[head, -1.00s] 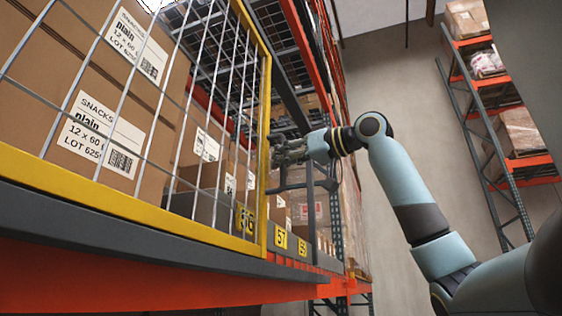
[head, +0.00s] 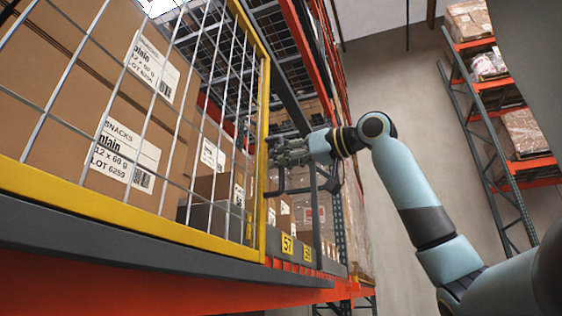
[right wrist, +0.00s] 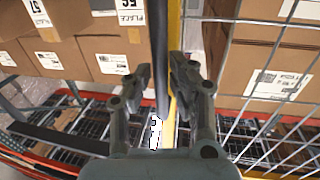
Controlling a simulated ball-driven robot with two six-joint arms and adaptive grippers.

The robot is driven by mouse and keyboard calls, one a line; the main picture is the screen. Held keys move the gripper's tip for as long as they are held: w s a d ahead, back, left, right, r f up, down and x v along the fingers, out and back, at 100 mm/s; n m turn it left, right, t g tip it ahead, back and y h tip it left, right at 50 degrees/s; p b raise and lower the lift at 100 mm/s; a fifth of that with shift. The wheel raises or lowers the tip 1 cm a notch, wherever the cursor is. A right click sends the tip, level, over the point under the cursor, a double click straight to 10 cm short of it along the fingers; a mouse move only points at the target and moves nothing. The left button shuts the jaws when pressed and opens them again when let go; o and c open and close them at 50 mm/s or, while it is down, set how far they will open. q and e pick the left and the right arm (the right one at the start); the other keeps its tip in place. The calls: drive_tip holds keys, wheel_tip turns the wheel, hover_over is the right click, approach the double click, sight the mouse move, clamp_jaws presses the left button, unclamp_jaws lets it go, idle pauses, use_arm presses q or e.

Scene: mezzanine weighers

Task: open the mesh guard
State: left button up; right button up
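The mesh guard, with its yellow frame (head: 130,218) and grey wire grid, stands in front of shelved cartons in the head view. A dark handle (head: 290,190) sits at its right upright. My right gripper (head: 271,152) is at that upright. In the right wrist view, the gripper's two fingers (right wrist: 160,75) close in on both sides of a dark upright bar (right wrist: 160,40), seemingly the handle, beside the yellow frame edge (right wrist: 173,25). The finger contact is partly hidden. My left gripper is in neither view.
Brown cartons (head: 60,100) fill the bay behind the mesh. An orange beam (head: 150,290) and grey ledge run along below the guard. Another rack (head: 500,130) stands at the far right, with open floor between.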

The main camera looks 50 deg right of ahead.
drive_tip(key=shift+o, duration=1)
drive_tip(key=shift+w+f, duration=0.1)
drive_tip(key=shift+w, duration=0.05)
wheel_tip(320, 180, up, 10)
idle(0.3)
